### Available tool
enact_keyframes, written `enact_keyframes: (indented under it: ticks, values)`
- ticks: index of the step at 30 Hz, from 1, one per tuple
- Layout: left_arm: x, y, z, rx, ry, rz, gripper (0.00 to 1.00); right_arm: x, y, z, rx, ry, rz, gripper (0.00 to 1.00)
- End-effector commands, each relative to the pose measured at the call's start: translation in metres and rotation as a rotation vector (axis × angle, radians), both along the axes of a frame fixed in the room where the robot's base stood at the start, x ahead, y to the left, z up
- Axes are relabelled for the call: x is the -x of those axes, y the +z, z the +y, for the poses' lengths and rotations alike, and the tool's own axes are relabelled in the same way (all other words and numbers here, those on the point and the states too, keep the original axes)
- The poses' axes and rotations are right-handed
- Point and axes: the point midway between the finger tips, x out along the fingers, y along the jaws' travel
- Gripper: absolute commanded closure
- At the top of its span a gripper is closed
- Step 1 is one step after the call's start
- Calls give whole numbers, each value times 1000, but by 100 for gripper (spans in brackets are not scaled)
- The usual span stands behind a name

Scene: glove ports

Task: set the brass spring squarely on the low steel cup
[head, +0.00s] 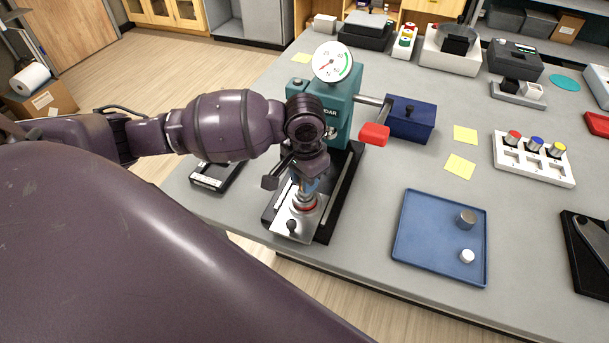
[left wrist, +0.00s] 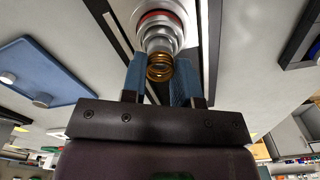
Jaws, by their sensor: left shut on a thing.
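My left gripper (head: 305,184) comes down over the base plate of a teal press, its blue fingers just above the steel cup. In the left wrist view the gripper (left wrist: 160,85) is shut on the brass spring (left wrist: 159,69), whose coils show between the two blue fingers. The low steel cup (left wrist: 158,38), stepped and silver with a red ring, lies directly beyond the spring. In the head view the cup (head: 306,203) shows partly below the fingers, and the spring is hidden there. I cannot tell whether spring and cup touch. My right gripper is not in view.
A small black knob (head: 291,226) stands on the plate's front. A blue tray (head: 425,235) with two small cylinders lies to the right. A blue box (head: 410,120) stands behind.

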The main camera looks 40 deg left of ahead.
Motion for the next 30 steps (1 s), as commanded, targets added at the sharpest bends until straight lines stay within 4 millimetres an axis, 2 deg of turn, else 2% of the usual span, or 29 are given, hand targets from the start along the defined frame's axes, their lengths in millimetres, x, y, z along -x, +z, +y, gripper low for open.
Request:
enact_keyframes:
  ticks: [12, 13, 18, 30]
  values:
    - [0, -9, 0, 0, 1, 0, 94, 0, -1, 0, 0, 0, 1, 57]
    - [0, -8, 0, 0, 1, -1, 68, 0, -1, 0, 0, 0, 1, 57]
    - [0, -8, 0, 0, 0, 0, 42, 0, -1, 0, 0, 0, 1, 57]
    - [0, -6, 0, 0, 0, -1, 42, 1, -2, 0, 0, 0, 2, 57]
